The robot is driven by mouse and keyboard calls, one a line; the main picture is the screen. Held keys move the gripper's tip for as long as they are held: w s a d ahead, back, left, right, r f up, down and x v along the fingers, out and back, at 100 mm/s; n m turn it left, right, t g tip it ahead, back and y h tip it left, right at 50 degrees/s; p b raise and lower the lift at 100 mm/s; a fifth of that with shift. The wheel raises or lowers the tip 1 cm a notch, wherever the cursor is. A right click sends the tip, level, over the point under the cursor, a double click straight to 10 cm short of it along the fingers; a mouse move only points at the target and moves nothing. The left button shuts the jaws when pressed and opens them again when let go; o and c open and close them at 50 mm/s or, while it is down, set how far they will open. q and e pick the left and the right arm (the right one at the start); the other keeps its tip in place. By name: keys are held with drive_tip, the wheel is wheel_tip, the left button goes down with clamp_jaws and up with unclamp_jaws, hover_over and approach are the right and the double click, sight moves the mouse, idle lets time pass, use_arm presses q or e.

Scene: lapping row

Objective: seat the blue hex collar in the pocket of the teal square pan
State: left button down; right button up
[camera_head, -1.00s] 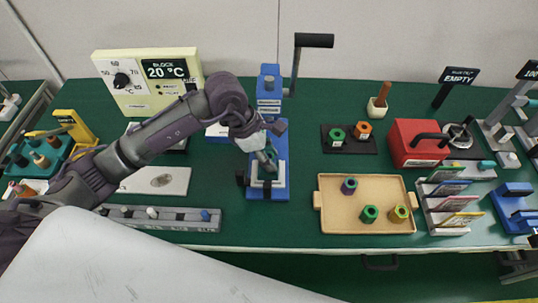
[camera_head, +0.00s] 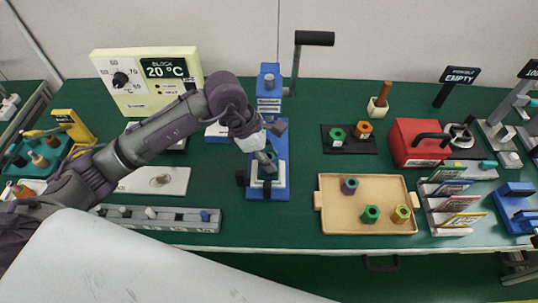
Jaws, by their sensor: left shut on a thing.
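My left gripper (camera_head: 269,168) reaches down at the blue arbor press (camera_head: 281,155), over its base. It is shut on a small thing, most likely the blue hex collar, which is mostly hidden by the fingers. A small teal edge (camera_head: 257,183) shows under the fingertips on the press base, probably the teal square pan; its pocket is hidden. I cannot tell whether the collar is in the pocket or above it. My right gripper is not in view.
A tan tray (camera_head: 335,222) holds purple, green and yellow hex collars. A dark mat (camera_head: 355,147) behind it bears a green and an orange one. A red box (camera_head: 412,140) stands right. A grey rail (camera_head: 185,226) lies front left. The press lever (camera_head: 314,39) rises above.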

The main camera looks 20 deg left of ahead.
use_arm(q)
drive_tip(key=shift+f+b, duration=0.85)
drive_tip(key=shift+f, duration=0.2)
drive_tip(key=c, duration=0.7)
unclamp_jaws()
drive_tip(key=shift+r, duration=0.15)
drive_tip(key=v, duration=1.2)
